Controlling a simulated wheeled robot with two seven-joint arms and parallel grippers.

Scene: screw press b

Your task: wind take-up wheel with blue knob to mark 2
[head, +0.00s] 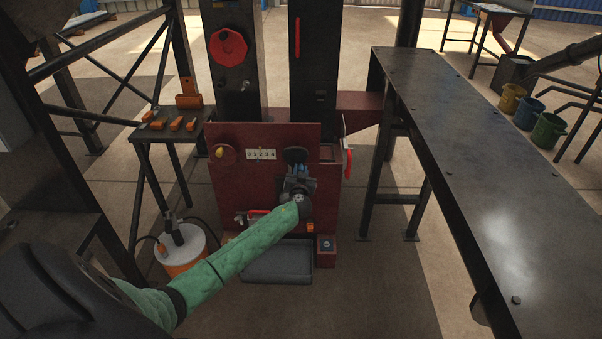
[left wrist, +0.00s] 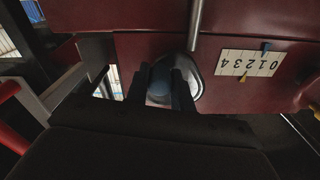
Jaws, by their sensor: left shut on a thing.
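The dark take-up wheel (head: 295,155) is on the red press front, right of the number plate (head: 261,154) marked 0 to 4. My left gripper (head: 298,178) reaches it from below and covers part of it. In the left wrist view the gripper's fingers (left wrist: 162,90) are shut around the blue knob (left wrist: 160,82), beside the wheel (left wrist: 197,82). The plate (left wrist: 248,64) shows upside down there. A blue pointer (left wrist: 266,46) sits near the 0 and 1 end, and a yellow pointer (left wrist: 243,78) is on the opposite edge. My right gripper is out of view.
A red wheel with a yellow knob (head: 221,153) is left of the plate. A red lever (head: 348,163) is at the press's right side. A black tray (head: 277,262) lies below. A long dark table (head: 455,130) stands right, and an orange-and-white bucket (head: 183,252) lower left.

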